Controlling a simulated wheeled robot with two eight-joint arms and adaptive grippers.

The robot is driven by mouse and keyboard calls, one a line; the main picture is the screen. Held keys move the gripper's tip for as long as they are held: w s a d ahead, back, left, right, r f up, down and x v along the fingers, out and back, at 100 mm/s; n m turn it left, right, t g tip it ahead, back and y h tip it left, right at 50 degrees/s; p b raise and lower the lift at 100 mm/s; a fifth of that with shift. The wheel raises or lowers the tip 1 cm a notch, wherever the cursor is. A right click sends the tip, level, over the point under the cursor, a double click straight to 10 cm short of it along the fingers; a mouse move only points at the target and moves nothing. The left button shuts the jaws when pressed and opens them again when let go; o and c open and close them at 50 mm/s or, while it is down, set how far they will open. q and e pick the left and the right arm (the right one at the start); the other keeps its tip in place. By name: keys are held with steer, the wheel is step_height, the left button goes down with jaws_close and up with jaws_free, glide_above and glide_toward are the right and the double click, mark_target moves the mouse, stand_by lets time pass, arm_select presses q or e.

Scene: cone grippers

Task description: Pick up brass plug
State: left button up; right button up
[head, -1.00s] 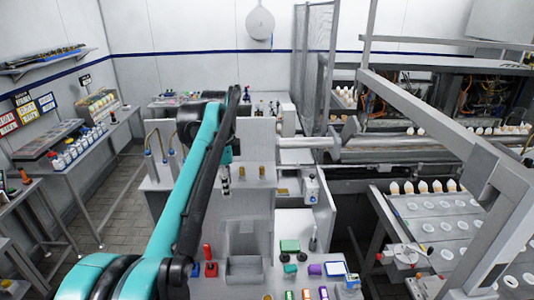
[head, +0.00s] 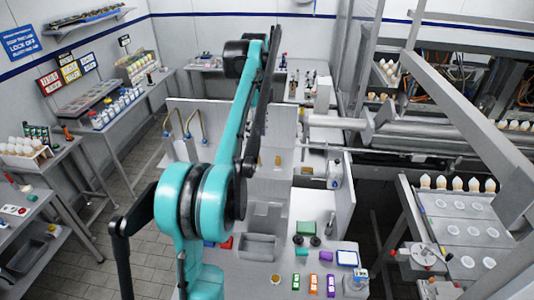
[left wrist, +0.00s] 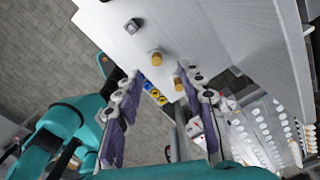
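Two short brass plugs stand out from the pale panel in the left wrist view: one brass plug (left wrist: 156,58) and a second brass plug (left wrist: 178,84) lower right. In the head view they are small, on the upright panel: one brass plug (head: 277,160) and the other (head: 261,161), just right of my arm. My left gripper (left wrist: 158,82) is open, its two purple-padded fingers apart with nothing between them. The plugs lie beyond its fingertips, apart from them. In the head view my teal arm hides the left gripper. My right gripper is not in view.
The pale panel (head: 263,187) stands behind a work bench (head: 240,280). A grey tray (head: 258,248), a green box (head: 306,229) and several small coloured items lie on the bench. A side partition (head: 332,205) borders the right.

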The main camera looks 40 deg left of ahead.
mark_target(258, 156)
arm_select(q)
steer(key=shift+s+f, duration=0.35)
steer(key=shift+f, duration=0.15)
steer(key=shift+s+f, duration=0.1)
steer(key=shift+f, duration=0.35)
steer(key=f, duration=0.1)
steer(key=f+p, duration=0.1)
steer(key=f, duration=0.3)
steer(key=shift+d, duration=0.3)
steer(key=shift+f, duration=0.35)
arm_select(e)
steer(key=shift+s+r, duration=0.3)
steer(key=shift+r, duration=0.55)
arm_select(q)
jaws_close()
